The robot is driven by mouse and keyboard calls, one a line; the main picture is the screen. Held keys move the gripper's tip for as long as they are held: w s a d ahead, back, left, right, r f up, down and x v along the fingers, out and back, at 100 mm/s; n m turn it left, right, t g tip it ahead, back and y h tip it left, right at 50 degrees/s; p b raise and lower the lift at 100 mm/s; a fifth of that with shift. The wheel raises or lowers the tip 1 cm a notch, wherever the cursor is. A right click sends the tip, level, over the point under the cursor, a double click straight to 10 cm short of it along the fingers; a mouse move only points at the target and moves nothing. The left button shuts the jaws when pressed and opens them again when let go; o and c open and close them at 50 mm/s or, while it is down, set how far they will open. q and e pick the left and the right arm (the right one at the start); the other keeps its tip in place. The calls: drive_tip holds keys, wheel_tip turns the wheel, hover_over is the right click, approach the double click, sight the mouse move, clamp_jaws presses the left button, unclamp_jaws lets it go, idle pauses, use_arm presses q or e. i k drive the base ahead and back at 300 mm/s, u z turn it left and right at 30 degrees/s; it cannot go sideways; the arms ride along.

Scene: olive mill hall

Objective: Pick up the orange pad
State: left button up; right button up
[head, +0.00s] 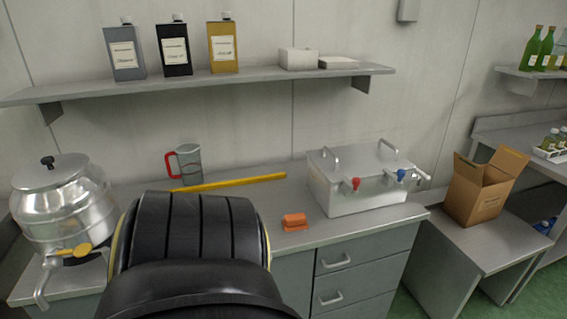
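The orange pad (295,222) lies on the grey counter (332,232) near its front edge, right of the middle of the head view. It looks small and blocky, and nothing touches it. A large black arm part of mine fills the lower left of the view, left of the pad, and hides part of the counter. Neither of my grippers' fingertips shows.
A metal box with red and blue taps (345,198) stands right of the pad. A steel urn (65,205) stands left. A cardboard box (478,195) sits on a lower table.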

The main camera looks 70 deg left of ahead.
sight(296, 222)
drive_tip(key=z, duration=0.4)
drive_tip(key=i, duration=0.25)
drive_tip(key=u, duration=2.9)
